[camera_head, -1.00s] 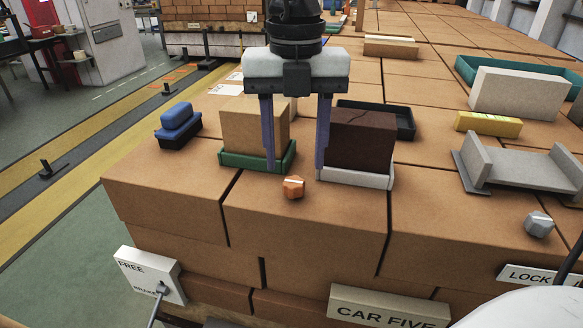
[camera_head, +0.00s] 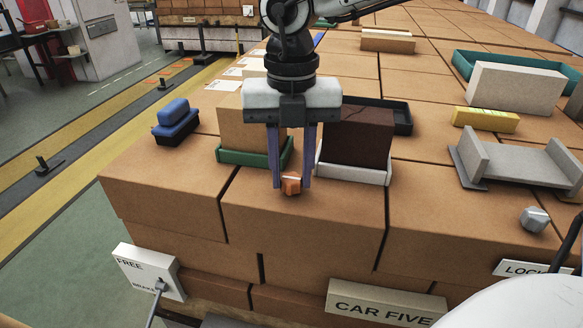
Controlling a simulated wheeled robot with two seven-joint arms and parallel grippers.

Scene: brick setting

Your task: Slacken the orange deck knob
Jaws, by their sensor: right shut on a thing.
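The orange deck knob (camera_head: 291,186) sits on the brick deck (camera_head: 310,225) near its front edge, with a pale mark along its top. My right gripper (camera_head: 291,183) comes down from above, its two purple fingers on either side of the knob. It is shut on the knob. The fingers partly cover the knob's sides. My left gripper is not in view.
Behind the fingers, a tan brick stands in a green tray (camera_head: 240,157) and a dark brick in a white tray (camera_head: 350,174). A grey knob (camera_head: 534,219) and grey bracket (camera_head: 520,162) are right. A lever box (camera_head: 148,272) hangs at the front left.

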